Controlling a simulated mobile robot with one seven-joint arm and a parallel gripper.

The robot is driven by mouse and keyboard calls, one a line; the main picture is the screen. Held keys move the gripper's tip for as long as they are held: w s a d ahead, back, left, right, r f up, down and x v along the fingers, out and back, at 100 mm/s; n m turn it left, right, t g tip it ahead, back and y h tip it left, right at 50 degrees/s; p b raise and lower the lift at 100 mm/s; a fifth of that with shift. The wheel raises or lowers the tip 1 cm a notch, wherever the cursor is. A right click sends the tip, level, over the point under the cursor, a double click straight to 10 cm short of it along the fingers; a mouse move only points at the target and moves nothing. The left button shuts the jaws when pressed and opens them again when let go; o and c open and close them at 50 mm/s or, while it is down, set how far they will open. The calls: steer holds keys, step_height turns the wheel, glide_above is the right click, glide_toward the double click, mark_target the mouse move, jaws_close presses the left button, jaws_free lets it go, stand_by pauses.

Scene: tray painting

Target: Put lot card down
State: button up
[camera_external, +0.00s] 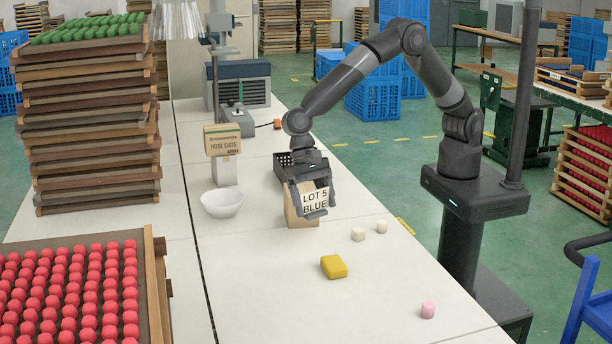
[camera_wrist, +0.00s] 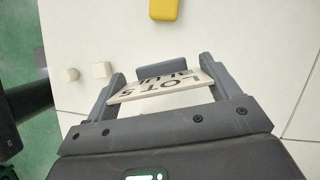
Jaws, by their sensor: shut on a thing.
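The lot card (camera_external: 315,201) is a white card with "LOT 5 BLUE" in dark letters. My gripper (camera_external: 314,204) is shut on it and holds it upright over the white table, in front of a brown box-like thing (camera_external: 301,219). In the wrist view the card (camera_wrist: 160,89) lies between the two fingers of my gripper (camera_wrist: 160,88), its lettering upside down. I cannot tell whether the card's lower edge touches anything.
Trays of red balls (camera_external: 150,290) fill the front left.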

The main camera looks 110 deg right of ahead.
steer(key=shift+s+d+f+n, duration=0.15)
steer(key=shift+s+d+n, duration=0.15)
steer(key=shift+s+d, duration=0.35)
step_height(320, 180, down, 10)
steer(key=shift+s+a+r, duration=0.1)
steer(key=o, duration=0.9)
steer(key=v, duration=1.2)
